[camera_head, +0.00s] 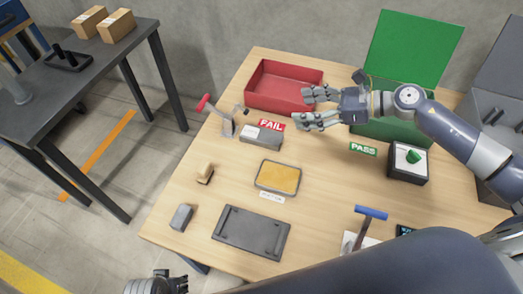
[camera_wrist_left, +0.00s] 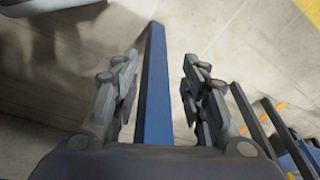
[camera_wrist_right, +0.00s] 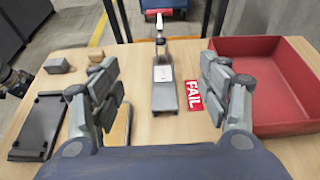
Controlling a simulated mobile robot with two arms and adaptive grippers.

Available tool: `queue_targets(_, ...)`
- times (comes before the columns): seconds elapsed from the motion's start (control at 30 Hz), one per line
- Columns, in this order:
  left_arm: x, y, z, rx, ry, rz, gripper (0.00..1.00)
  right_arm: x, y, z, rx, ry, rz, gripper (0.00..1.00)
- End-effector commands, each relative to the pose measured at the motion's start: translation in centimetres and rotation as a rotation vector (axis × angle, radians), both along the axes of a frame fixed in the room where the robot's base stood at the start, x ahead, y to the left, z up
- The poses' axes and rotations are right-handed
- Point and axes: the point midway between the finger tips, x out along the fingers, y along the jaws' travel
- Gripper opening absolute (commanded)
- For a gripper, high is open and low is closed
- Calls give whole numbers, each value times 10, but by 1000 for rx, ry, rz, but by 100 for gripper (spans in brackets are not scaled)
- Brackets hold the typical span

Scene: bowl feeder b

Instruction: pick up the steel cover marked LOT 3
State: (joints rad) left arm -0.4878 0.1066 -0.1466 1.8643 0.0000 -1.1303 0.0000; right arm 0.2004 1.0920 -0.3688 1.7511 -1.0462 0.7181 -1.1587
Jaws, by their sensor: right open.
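My right gripper (camera_head: 308,108) is open and empty, above the table to the right of the cover, near the red bin. My left gripper (camera_head: 163,285) is low at the bottom left of the head view, off the table. Its fingers are apart in the left wrist view (camera_wrist_left: 167,100), with floor and a blue post behind.
A red-handled clamp (camera_head: 223,121) stands beside the cover. A red bin (camera_head: 262,87), a green lidded box (camera_head: 395,128) and a black box with green button (camera_head: 408,173) are around it. A yellow-filled tray (camera_head: 278,177), small blocks and a dark plate (camera_head: 251,232) lie nearer.

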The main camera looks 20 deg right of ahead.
Motion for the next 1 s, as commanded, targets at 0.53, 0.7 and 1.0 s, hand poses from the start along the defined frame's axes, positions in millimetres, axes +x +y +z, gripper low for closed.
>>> queue_targets(0.53,-8,4,63,-3,-73,11,40,0,0,-113,0,-1,0,70)
queue_targets(0.7,-9,4,68,-3,-77,11,40,9,13,-117,3,-2,0,70)
queue_targets(1.0,-5,3,69,-7,-92,9,40,29,42,-132,1,-2,-1,70)
